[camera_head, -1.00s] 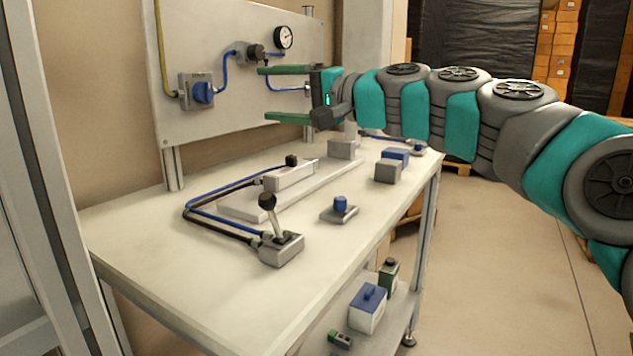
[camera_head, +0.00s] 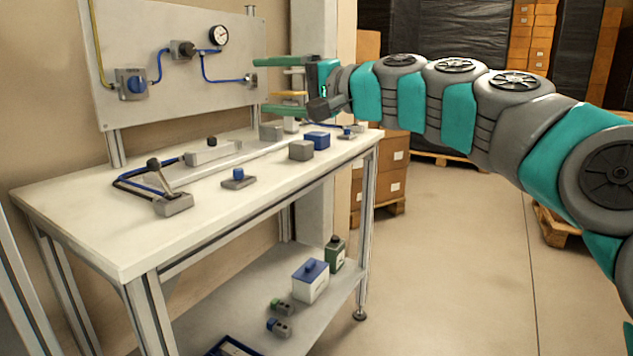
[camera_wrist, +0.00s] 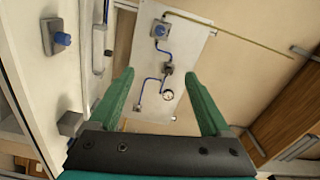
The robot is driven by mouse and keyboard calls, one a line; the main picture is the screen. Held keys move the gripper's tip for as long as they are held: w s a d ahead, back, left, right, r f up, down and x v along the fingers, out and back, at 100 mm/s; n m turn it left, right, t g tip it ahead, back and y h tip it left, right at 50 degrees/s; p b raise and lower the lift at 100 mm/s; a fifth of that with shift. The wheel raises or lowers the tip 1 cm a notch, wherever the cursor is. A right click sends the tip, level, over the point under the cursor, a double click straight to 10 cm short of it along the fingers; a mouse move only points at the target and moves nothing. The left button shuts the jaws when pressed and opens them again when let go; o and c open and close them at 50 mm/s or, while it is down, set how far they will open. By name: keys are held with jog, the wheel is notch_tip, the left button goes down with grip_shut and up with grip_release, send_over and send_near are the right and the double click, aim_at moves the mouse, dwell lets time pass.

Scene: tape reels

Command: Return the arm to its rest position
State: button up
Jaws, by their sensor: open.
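My gripper (camera_head: 276,86) is open and empty, with its two green fingers apart, in the head view. It is raised above the far right part of the workbench (camera_head: 100,235), pointing left, in front of the upright panel's right end. My teal and grey arm stretches across the right of the head view. In the wrist view my gripper (camera_wrist: 164,100) also shows open, with nothing between the fingertips. The panel (camera_wrist: 190,60) with its valve, blue tubing and gauge appears beyond the fingers there.
The bench carries a lever valve (camera_head: 173,203), a blue push button (camera_head: 239,179), a grey cylinder (camera_head: 212,151) and small blocks (camera_head: 301,151). A white and blue box (camera_head: 310,282) stands on the lower shelf. Cartons (camera_head: 385,175) on a pallet stand behind.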

jog(key=s+d+f+n+g+h, duration=0.1)
jog(key=s+f+g+h, duration=0.1)
jog(key=s+f, duration=0.5)
jog(key=s+f+n+g+h, duration=0.2)
jog(key=s+f+h, duration=0.15)
jog(key=f, duration=0.75)
jog(key=s+d+f+n+g+h, duration=0.1)
jog(key=s+f+g+h, duration=0.1)
jog(key=s+f, duration=0.5)
jog(key=s+d+f+g+h, duration=0.5)
jog(key=s+d+f+h, duration=0.3)
jog(key=s+d+f, duration=1.2)
jog(key=shift+s+d+f, duration=0.25)
jog(key=shift+s+f, duration=0.05)
jog(key=shift+f, duration=0.4)
